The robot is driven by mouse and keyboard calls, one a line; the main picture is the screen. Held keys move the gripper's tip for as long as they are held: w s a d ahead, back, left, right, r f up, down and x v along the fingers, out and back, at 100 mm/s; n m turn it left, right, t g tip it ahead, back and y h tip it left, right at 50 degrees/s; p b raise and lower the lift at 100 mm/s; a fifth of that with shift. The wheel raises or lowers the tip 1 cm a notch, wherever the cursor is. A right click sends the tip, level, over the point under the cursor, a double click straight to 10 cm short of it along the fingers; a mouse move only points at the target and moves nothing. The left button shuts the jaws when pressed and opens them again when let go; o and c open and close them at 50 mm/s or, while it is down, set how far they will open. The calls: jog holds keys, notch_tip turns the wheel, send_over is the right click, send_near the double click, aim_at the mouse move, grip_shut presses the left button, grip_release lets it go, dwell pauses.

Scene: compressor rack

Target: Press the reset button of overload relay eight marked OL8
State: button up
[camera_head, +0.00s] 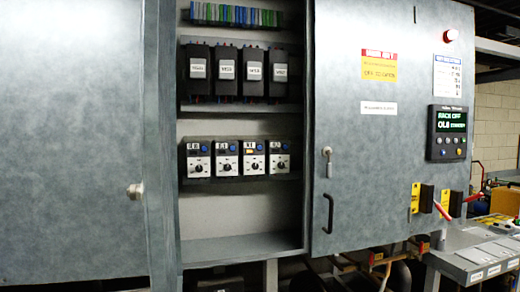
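Several overload relays stand in a row on the lower shelf of the open cabinet bay. Each has a black top with a small blue button and a light front with a dial. From left to right they are the first relay (198,166), the second relay (227,165), the third relay (254,164) and the fourth relay (279,163). The third relay shows an orange patch beside its blue button (260,147). Their labels are too small to read, so I cannot tell which is OL8. My gripper is not in view.
The display (451,121) on the right door reads "RACK OFF", "OL8" and "STANDBY". Black contactors (226,88) fill the shelf above the relays. The right door (345,190) has a handle (328,213) and a key lock. The bay floor (240,248) is clear.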

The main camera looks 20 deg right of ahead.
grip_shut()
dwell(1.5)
